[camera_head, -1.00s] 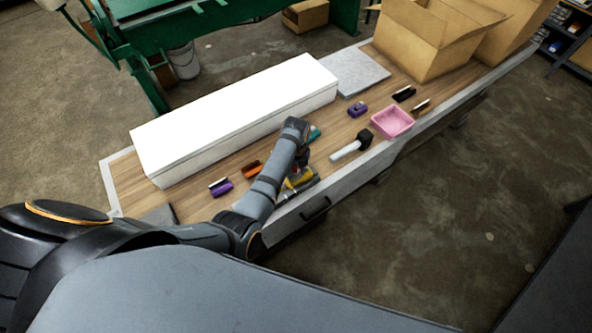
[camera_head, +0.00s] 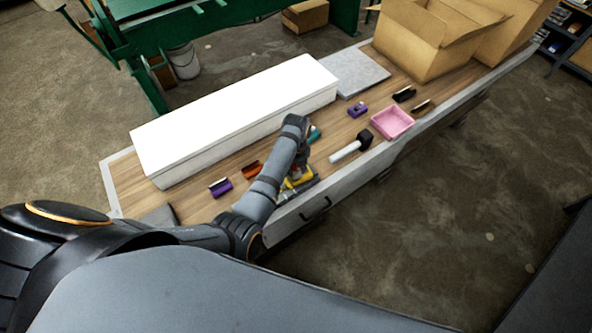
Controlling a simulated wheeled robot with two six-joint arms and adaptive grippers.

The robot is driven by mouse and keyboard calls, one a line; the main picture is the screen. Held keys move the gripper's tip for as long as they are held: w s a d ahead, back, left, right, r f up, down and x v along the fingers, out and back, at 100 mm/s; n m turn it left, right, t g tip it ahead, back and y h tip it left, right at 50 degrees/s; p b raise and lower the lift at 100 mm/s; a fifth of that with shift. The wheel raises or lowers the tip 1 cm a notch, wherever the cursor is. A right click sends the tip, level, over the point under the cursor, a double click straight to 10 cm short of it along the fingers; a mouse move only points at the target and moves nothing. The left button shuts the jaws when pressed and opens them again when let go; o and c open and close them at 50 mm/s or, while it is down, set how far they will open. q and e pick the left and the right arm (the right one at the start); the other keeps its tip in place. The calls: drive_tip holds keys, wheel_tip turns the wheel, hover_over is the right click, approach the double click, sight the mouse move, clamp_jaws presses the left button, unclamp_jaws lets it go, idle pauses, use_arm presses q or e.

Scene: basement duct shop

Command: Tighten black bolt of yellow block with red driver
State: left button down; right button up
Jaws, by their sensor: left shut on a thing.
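My left arm reaches in from the left over the workbench, its wrist bent down near the front edge. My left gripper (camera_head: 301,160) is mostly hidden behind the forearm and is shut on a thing. A small bit of red shows just below it, which looks like the red driver (camera_head: 294,172). The yellow block (camera_head: 301,179) lies on the bench right under the gripper, partly covered by the arm. Its black bolt cannot be made out, nor whether the driver touches it. My right gripper is not in view.
Orange (camera_head: 253,169) and purple (camera_head: 221,187) pieces lie left of the arm. A teal thing (camera_head: 314,134), a hammer (camera_head: 350,147), a pink tray (camera_head: 392,122) and another purple piece (camera_head: 358,110) lie to the right. A long white box (camera_head: 235,115) and cardboard boxes (camera_head: 425,45) stand behind.

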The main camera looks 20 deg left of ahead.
use_arm(q)
drive_tip(key=shift+r, duration=1.8)
